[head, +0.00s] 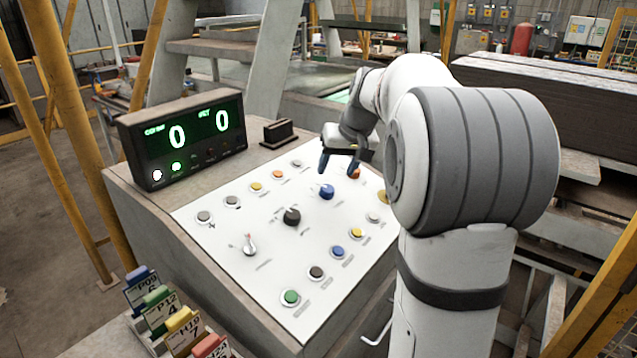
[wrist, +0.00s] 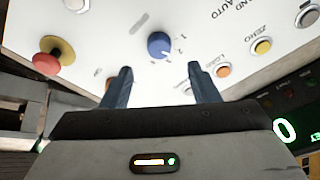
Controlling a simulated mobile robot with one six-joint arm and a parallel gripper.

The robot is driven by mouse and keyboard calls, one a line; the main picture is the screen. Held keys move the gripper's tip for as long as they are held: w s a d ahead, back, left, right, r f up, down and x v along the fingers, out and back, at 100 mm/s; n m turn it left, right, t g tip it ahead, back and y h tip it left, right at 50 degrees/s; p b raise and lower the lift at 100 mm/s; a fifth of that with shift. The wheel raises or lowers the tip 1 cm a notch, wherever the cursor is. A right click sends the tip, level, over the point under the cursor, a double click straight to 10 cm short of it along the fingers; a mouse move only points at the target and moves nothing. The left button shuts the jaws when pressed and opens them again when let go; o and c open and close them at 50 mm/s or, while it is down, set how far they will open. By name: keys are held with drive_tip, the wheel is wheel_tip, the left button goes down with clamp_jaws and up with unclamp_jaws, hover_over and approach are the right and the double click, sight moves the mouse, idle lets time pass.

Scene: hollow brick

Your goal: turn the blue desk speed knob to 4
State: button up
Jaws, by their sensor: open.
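The blue speed knob (head: 326,192) sits on the white sloping panel of the desk, toward its far side. In the wrist view the blue knob (wrist: 160,45) lies ahead of the fingertips, between their lines, with small numbers printed around it; I cannot read its setting surely. My gripper (head: 340,168) is open and empty, its dark blue fingers just above and beyond the knob, apart from it. The two fingers also show in the wrist view (wrist: 159,80).
A black knob (head: 292,216) and a selector with a red-tipped pointer (head: 250,246) are on the panel, among several coloured push buttons. A red mushroom button on a yellow base (wrist: 48,56) stands near. The display box (head: 183,137) shows two zeros. Coloured tags (head: 160,310) stand at the front left.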

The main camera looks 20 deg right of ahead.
sight(328, 188)
drive_tip(key=p+x, duration=0.1)
drive_tip(key=x, duration=0.6)
drive_tip(key=shift+w+f, duration=0.3)
drive_tip(key=c, duration=1)
drive_tip(key=shift+o, duration=0.2)
